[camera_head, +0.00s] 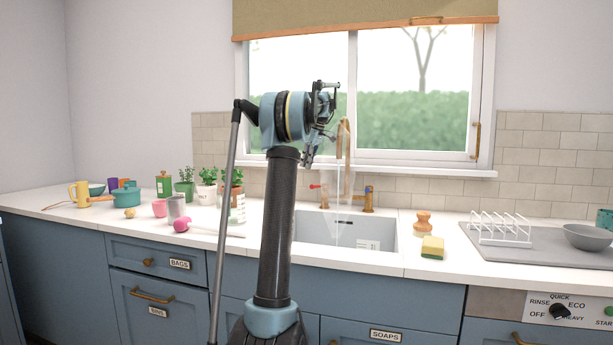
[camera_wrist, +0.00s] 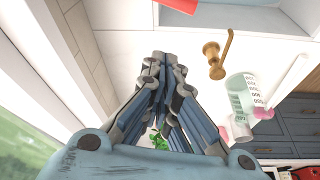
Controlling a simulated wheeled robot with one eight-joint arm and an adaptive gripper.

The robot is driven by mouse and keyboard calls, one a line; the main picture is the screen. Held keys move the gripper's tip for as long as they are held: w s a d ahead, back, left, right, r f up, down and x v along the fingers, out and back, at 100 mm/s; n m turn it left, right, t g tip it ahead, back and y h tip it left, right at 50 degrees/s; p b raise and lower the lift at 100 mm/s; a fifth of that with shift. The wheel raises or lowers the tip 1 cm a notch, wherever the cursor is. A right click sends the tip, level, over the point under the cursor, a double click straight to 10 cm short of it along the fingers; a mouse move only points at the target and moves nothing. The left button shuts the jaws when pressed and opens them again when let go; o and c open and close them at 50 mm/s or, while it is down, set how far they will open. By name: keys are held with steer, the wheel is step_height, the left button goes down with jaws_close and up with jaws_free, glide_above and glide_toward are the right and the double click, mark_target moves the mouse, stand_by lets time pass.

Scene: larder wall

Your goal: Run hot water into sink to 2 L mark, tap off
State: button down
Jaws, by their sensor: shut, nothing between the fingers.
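A pale, translucent stream (camera_head: 337,215) runs from below the spout into the basin; the water level cannot be made out. A small white label with faint marks (camera_head: 368,245) shows inside the basin. A red-tipped tap handle (camera_head: 323,190) stands left of the spout and a brass tap (camera_head: 368,199) right of it. My gripper (camera_head: 308,162) is raised left of the spout, above the red-tipped handle. In the wrist view my fingers (camera_wrist: 165,60) are together and empty.
A graduated clear jug (camera_head: 238,206) and potted plants (camera_head: 207,180) stand left of the sink. A dish rack (camera_head: 500,229) is farther right. The window (camera_head: 400,100) is behind my gripper.

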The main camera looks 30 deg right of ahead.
mark_target(319, 186)
step_height(319, 186, down, 8)
steer(key=shift+s+d, duration=0.35)
steer(key=shift+s, duration=0.1)
stand_by(0.3)
steer(key=shift+s, duration=0.15)
